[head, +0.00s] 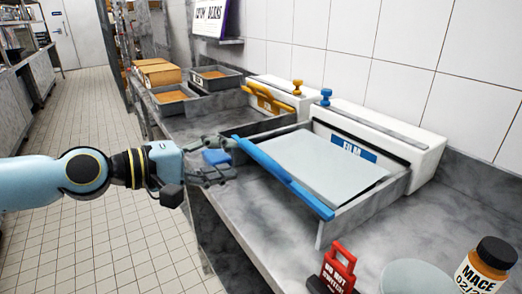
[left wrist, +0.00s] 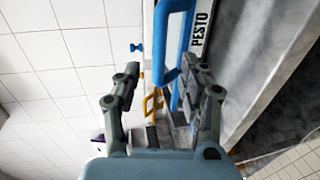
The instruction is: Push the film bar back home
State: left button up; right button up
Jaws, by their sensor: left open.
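The blue film bar (head: 283,178) sits at the front edge of a grey tray, away from the white dispenser box (head: 420,148). A pale sheet (head: 320,165) spans from the bar toward the box, with a blue FILM label at its back. In the left wrist view the open fingers (left wrist: 162,88) straddle the lower part of the blue looped handle (left wrist: 162,50); contact cannot be told. My right gripper is not in view.
A second dispenser with a yellow bar (head: 268,99) stands beyond, near grey trays of orange food (head: 172,96). Floor lies left.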

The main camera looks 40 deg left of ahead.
aim_at(254, 155)
pick_arm(q)
jog(key=x, duration=0.8)
jog(key=shift+w+d+p, duration=0.1)
jog(key=shift+p, duration=0.2)
grip_shut()
jog(key=shift+w+f, duration=0.1)
jog(key=shift+w, duration=0.1)
